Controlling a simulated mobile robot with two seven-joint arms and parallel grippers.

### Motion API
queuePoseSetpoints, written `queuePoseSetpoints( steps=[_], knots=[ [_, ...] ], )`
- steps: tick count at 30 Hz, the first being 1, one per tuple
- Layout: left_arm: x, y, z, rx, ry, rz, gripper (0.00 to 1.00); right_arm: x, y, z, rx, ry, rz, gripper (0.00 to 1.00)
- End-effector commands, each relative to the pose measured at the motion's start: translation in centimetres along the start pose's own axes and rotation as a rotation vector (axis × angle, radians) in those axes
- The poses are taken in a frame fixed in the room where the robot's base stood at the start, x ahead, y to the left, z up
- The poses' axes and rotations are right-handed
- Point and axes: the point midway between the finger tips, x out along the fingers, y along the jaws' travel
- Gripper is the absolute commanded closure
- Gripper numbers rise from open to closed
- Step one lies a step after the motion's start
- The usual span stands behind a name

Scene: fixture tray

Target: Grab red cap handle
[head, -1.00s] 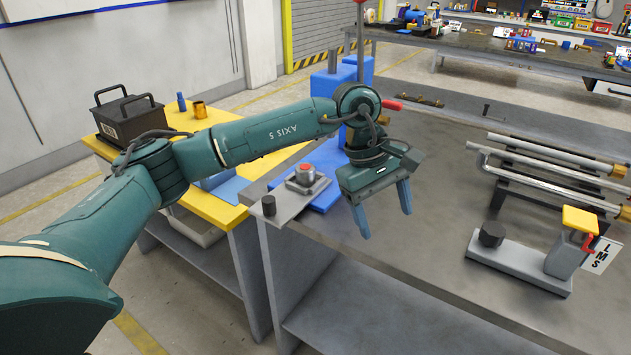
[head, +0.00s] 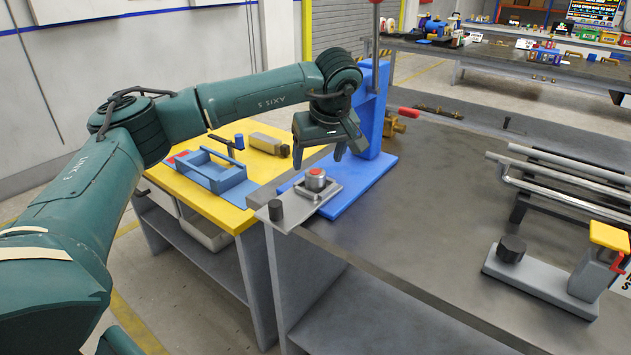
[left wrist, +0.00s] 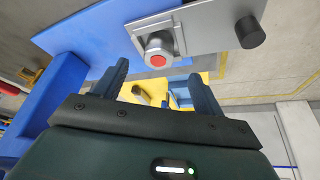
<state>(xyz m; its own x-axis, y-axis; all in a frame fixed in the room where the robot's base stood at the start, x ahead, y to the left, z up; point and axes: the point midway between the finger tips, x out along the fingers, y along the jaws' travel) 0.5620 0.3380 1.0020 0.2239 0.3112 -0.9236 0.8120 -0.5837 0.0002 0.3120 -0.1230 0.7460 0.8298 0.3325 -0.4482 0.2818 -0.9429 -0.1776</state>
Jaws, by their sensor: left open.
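A short metal cylinder with a red cap (head: 316,173) sits in a grey fixture plate (head: 288,208) at the table's left corner. My left gripper (head: 318,154) is open, fingers pointing down, just above and behind the cap in the head view. Nothing is between the fingers. In the left wrist view the red cap (left wrist: 158,61) shows between the two open fingers (left wrist: 158,72), apart from both. My right gripper is not in view.
A blue press stand (head: 371,110) rises close behind my left gripper, with a red-gripped lever (head: 408,112) beside it. A black knob (head: 276,210) stands on the plate's near end. A yellow bench (head: 245,215) with a blue tray (head: 208,176) is at left. The table's middle is clear.

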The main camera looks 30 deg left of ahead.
Motion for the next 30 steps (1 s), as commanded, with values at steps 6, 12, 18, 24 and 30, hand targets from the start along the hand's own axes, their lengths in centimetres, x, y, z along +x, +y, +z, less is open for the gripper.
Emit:
queuePoseSetpoints(
  steps=[6,12,18,24,30],
  knots=[
    [2.8,0.2,-0.1,0.0,-0.001,-0.004,0.3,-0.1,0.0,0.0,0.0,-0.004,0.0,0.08],
    [5.0,0.3,-0.1,0.0,-0.001,-0.001,0.3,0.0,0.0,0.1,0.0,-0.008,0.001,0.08],
    [5.2,0.3,-0.1,0.0,-0.001,0.0,0.3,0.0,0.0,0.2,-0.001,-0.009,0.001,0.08],
    [5.2,0.3,-0.1,0.0,-0.001,0.0,0.42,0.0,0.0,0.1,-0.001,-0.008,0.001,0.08],
    [5.2,0.3,-0.1,0.0,-0.001,0.0,0.59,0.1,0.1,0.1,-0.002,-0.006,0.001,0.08]
  ],
)
